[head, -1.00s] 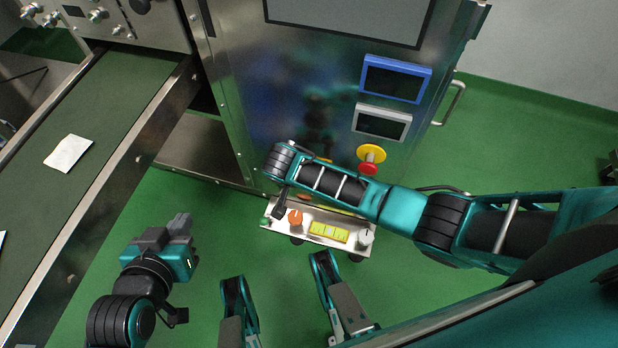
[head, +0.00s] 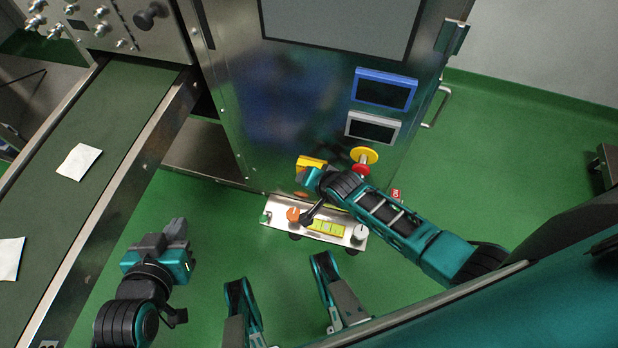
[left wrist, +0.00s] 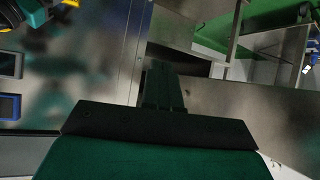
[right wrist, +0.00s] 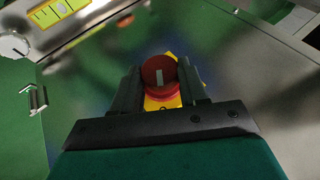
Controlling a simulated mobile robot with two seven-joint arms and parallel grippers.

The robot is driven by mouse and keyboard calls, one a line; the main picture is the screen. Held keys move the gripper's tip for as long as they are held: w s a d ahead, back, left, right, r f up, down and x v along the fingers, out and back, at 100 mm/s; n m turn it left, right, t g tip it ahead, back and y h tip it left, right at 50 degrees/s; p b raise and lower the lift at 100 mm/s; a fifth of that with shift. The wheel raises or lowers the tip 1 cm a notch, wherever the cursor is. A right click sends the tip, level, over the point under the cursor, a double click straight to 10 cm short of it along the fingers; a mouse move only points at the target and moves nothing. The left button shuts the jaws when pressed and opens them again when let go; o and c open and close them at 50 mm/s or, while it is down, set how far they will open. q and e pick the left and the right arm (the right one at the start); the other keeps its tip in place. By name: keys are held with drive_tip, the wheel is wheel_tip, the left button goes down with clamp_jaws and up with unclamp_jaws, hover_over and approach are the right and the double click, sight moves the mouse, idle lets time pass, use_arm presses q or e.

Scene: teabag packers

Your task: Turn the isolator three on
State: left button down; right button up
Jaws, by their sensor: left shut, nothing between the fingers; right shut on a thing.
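The isolator is a round red knob (right wrist: 158,78) with a pale mark, on a yellow plate (right wrist: 172,100), in the right wrist view. The mark points roughly up and down in that picture. My right gripper (right wrist: 155,85) is shut on the knob, one finger on each side. In the head view the yellow plate (head: 311,163) shows low on the steel cabinet, and my right gripper and wrist hide the knob. I cannot read any number on it. My left gripper (head: 178,230) is shut and empty over the green floor; its fingers also show in the left wrist view (left wrist: 161,85).
A yellow-and-red emergency button (head: 363,157) and two small displays, blue-framed (head: 384,89) and grey-framed (head: 372,128), are close to my right arm. A control box (head: 270,208) with an orange knob lies below. A conveyor (head: 50,195) with white bags runs at left.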

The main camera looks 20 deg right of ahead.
use_arm(q)
drive_tip(key=shift+d+f+b, duration=0.35)
drive_tip(key=shift+f+b, duration=0.1)
drive_tip(key=shift+b, duration=0.5)
use_arm(e)
drive_tip(key=shift+s+d+f+m+t+y, duration=0.1)
drive_tip(key=shift+f+m+t+y, duration=0.05)
drive_tip(key=shift+t+y, duration=0.35)
drive_tip(key=shift+s+d+f+m+t+y, duration=0.1)
drive_tip(key=shift+m+t+y, duration=0.05)
drive_tip(key=shift+t+y, duration=0.3)
use_arm(q)
drive_tip(key=shift+w+d, duration=0.1)
use_arm(e)
drive_tip(key=shift+a, duration=0.1)
drive_tip(key=o, duration=1.1)
drive_tip(key=shift+c, duration=0.2)
use_arm(q)
drive_tip(key=shift+r, duration=0.1)
use_arm(e)
drive_tip(key=shift+w, duration=0.1)
drive_tip(key=shift+r, duration=0.15)
